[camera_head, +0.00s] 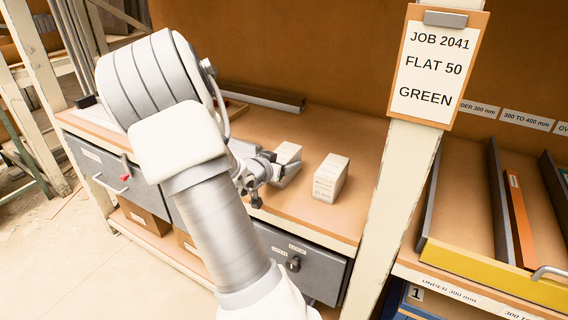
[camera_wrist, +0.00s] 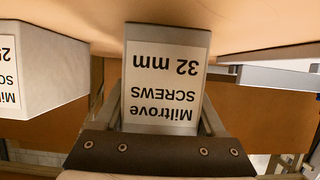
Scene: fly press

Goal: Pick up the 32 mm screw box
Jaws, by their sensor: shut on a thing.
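The 32 mm screw box (camera_wrist: 165,80) is a pale box with a white label reading "Miltrove SCREWS 32 mm", upside down in the wrist view. My gripper (camera_wrist: 166,108) is shut on it, with a finger along each side. In the head view the box (camera_head: 288,153) shows at the end of my gripper (camera_head: 281,172), over the bench; its lower part is partly hidden by the jaws. I cannot tell whether it touches the bench top.
A second pale box (camera_head: 330,178) stands on the bench (camera_head: 262,205) just right of it; its label, cut off in the wrist view (camera_wrist: 40,70), starts with "2". A white post (camera_head: 399,195) with a job sheet (camera_head: 436,68) stands farther right. Drawers (camera_head: 300,262) lie below.

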